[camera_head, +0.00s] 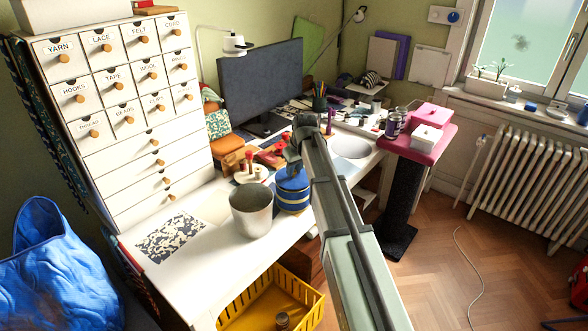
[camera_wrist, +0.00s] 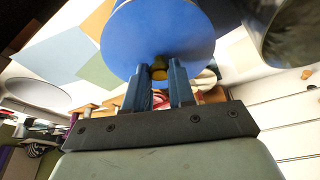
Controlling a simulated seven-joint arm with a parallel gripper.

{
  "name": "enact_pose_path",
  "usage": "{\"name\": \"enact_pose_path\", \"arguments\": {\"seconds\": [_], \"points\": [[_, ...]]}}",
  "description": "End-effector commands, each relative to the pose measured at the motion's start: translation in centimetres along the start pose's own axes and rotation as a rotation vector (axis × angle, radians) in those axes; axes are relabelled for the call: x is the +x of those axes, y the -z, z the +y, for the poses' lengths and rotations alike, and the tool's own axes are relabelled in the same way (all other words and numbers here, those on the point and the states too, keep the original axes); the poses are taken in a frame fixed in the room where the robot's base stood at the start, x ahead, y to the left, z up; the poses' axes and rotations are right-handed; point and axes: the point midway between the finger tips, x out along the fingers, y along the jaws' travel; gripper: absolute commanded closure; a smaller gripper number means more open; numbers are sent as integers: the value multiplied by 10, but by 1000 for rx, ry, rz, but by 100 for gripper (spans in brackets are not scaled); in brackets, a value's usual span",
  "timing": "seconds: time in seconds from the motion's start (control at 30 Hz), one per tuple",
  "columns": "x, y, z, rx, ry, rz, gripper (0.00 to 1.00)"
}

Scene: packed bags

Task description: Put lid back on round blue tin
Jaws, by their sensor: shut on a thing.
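The round blue tin (camera_head: 292,199), banded with pale stripes, stands upright on the white desk, just right of a grey metal pot. Its blue lid (camera_wrist: 158,38) fills the upper middle of the wrist view as a flat disc with a small yellow-brown knob (camera_wrist: 159,73). My gripper (camera_wrist: 160,78) is shut on that knob, one blue-grey finger on each side. In the head view the lid (camera_head: 291,178) shows at the top of the tin, below my gripper (camera_head: 291,163). My arm partly covers this area. I cannot tell whether the lid is seated or slightly above the rim.
The grey pot (camera_head: 251,211) stands close beside the tin; it also shows in the wrist view (camera_wrist: 292,35). Red-handled items on a round white stand (camera_head: 250,175) are behind. A monitor (camera_head: 262,84) and a drawer cabinet (camera_head: 125,110) bound the desk. The front left desktop is mostly clear.

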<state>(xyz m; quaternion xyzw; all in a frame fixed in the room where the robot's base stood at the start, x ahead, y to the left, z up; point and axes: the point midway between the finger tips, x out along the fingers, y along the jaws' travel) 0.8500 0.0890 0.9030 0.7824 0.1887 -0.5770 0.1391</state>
Motion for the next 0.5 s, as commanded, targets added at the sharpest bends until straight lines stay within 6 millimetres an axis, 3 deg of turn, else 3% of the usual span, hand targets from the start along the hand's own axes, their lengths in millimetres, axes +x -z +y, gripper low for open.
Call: {"name": "enact_pose_path", "arguments": {"seconds": [0.23, 0.27, 0.5], "points": [[0, 0, 0, 0, 0, 0, 100], [0, 0, 0, 0, 0, 0, 74], [0, 0, 0, 0, 0, 0, 51]]}}
